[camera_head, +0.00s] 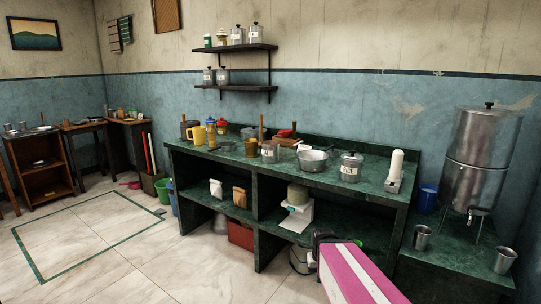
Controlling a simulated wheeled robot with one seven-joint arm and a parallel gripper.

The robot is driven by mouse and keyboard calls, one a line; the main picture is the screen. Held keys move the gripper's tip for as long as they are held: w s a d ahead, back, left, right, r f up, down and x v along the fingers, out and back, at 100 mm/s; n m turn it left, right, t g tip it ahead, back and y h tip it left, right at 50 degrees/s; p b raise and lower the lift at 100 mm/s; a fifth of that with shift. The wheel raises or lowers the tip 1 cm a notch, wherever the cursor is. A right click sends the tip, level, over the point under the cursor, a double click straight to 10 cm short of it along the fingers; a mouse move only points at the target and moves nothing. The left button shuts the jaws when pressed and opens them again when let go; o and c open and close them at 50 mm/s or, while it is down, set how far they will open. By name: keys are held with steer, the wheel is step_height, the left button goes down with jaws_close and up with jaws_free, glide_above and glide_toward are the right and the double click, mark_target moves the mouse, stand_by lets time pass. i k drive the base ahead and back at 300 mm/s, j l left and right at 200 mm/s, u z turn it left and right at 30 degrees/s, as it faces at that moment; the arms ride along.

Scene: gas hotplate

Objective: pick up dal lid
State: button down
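A steel lidded pot (350,171) with a pale label stands on the green counter (385,181), right of the open steel pan (312,165). Its lid (352,157) has a dark knob and sits on top. The label is too small to read, so I cannot tell whether this is the dal lid. Another labelled steel container (269,152) stands further left. My pink and white arm reaches in at the bottom, and its dark end, my gripper (322,241), is low in front of the counter, apart from the pots. Its fingers are not clear.
A white cylinder on a stand (395,170) is right of the lidded pot. A yellow mug (197,136) and several jars crowd the counter's left. A large steel dispenser (482,150) and two steel tumblers are at right. Floor at left is open.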

mark_target(269, 149)
steer(key=i+j+z, duration=0.15)
steer(key=j, duration=0.35)
steer(key=i+j+z, duration=0.1)
steer(key=j, duration=0.4)
steer(key=i+j+z, duration=0.15)
steer(key=j, duration=0.35)
steer(key=i+j+z, duration=0.1)
steer(key=j, duration=0.45)
steer(key=j+z, duration=0.15)
steer(key=j, duration=0.4)
steer(key=i+j+z, duration=0.1)
steer(key=i+z, duration=0.2)
steer(key=i+j+z, duration=0.1)
steer(key=z, duration=0.25)
steer(key=i, duration=0.05)
